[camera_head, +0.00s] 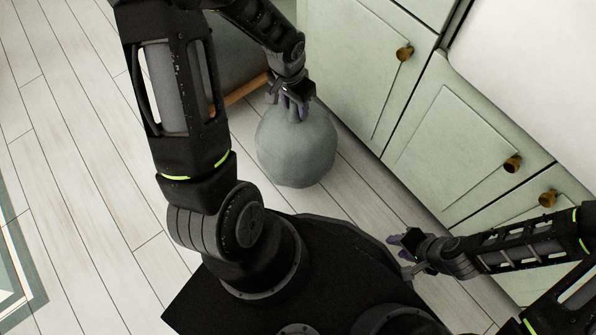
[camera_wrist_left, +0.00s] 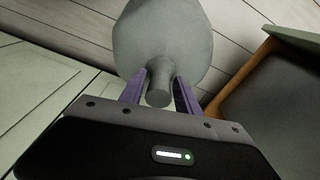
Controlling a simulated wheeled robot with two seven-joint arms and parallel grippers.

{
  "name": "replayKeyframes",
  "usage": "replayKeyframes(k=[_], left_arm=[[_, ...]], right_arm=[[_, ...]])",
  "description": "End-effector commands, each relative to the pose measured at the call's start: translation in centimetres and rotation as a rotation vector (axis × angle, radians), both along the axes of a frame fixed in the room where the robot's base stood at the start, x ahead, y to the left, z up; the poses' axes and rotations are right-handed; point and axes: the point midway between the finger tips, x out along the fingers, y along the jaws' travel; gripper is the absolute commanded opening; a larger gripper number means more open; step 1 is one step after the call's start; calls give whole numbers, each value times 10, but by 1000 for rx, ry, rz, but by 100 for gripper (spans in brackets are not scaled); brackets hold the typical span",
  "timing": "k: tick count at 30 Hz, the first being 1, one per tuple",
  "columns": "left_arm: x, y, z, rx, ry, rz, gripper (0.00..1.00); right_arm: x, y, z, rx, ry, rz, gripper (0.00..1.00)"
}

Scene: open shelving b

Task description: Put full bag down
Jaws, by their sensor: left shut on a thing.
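The full bag (camera_head: 296,150) is a round grey-green sack with a narrow neck. In the head view it is just above or on the wooden floor; I cannot tell whether it touches. My left gripper (camera_head: 296,103) is over the bag and shut on its neck. In the left wrist view the bag (camera_wrist_left: 165,40) hangs beyond the purple fingers of my left gripper (camera_wrist_left: 160,92), with the neck between them. My right gripper (camera_head: 400,252) is at the lower right, away from the bag, and appears empty; its finger opening is unclear.
Pale green cabinets (camera_head: 462,140) with brass knobs stand to the right of the bag. A dark grey piece with a wooden edge (camera_head: 246,91) is close behind the bag on the left. The plank floor (camera_head: 75,160) is clear at the left.

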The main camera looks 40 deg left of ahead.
Motion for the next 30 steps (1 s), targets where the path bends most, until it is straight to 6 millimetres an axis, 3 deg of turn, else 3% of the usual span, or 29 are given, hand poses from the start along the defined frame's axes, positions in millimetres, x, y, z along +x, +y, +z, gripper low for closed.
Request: replayKeyframes(k=[9, 21, 30], left_arm=[[1, 0, 0, 1, -3, 0, 0], [1, 0, -56, 1, -2, 0, 0], [2, 0, -61, 1, -4, 0, 0]], right_arm=[[0, 0, 0, 0, 0, 0, 36], [4, 1, -29, -2, -11, -6, 36], [5, 1, -29, -3, -14, -7, 36]])
